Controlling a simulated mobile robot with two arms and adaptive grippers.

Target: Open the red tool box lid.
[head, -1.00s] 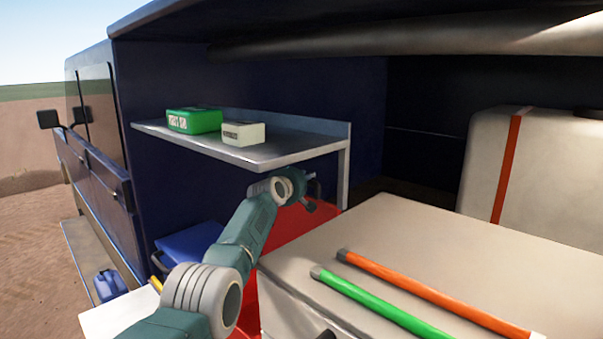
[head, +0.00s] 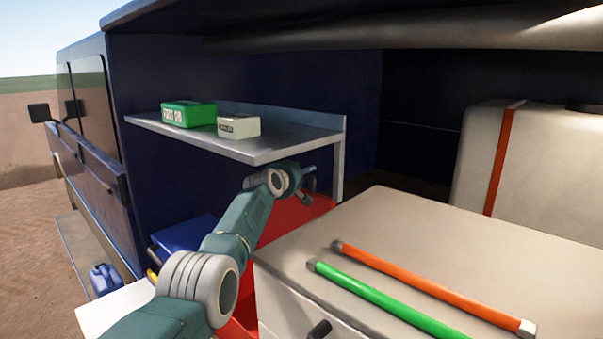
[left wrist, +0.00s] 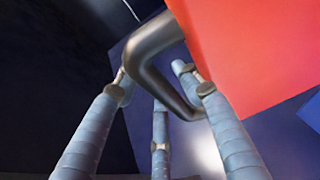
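The red tool box (head: 243,315) stands left of the pale cabinet, mostly hidden by my left arm and the cabinet. Its red lid (head: 300,213) shows as a broad panel behind my arm and looks raised at a tilt. In the left wrist view the lid (left wrist: 255,50) fills the upper right, with a dark bent metal handle (left wrist: 155,55) at its edge. My left gripper (head: 308,183) is at the handle below the shelf. In the left wrist view its fingers (left wrist: 160,85) stand apart around the handle. Contact is unclear. My right gripper is out of view.
A metal shelf (head: 275,148) with a green first aid box (head: 188,114) and a small pale box (head: 239,126) hangs just above my left gripper. The pale cabinet (head: 400,225) carries orange (head: 430,288) and green (head: 385,298) tubes. A blue box (head: 185,242) lies left.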

